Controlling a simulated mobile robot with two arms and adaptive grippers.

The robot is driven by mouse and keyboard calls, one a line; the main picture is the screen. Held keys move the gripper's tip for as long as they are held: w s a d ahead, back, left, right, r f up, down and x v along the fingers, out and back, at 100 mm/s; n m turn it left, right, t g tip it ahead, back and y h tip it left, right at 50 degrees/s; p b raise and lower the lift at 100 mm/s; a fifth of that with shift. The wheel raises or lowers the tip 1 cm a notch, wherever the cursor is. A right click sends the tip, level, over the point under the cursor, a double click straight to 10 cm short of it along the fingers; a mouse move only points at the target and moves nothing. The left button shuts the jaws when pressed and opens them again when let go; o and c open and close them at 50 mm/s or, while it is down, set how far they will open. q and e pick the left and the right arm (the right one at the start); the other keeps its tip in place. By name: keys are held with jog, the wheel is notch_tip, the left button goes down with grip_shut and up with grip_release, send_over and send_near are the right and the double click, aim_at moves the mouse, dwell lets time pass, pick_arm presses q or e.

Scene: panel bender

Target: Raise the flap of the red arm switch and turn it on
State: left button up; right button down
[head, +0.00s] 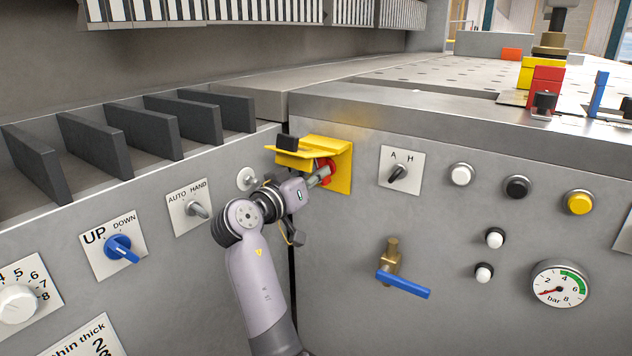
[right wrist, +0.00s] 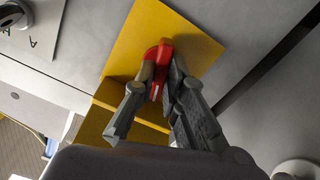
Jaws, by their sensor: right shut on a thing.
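The red arm switch (head: 327,168) sits on a yellow plate (head: 343,170) on the front panel. Its yellow flap (head: 290,157) is raised and sticks out from the panel above the switch, with a dark block at its top. My right gripper (head: 322,176) reaches in under the flap. In the right wrist view my right gripper (right wrist: 157,88) has its fingers on both sides of the red switch handle (right wrist: 160,62) and is shut on it. The yellow plate (right wrist: 150,40) lies behind the handle. The fingers partly hide the switch in the head view. My left gripper is not in view.
An A/H selector (head: 398,173) is right of the yellow plate. A brass valve with a blue handle (head: 403,284) protrudes below. A gauge (head: 560,283) and several buttons are farther right. The AUTO/HAND knob (head: 197,209) and blue UP/DOWN knob (head: 121,248) are left.

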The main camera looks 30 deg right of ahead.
jog(key=shift+f+m, duration=0.1)
jog(key=shift+m, duration=0.3)
jog(key=shift+b, duration=0.3)
jog(key=c, duration=1.6)
grip_release()
jog(key=shift+c, duration=0.2)
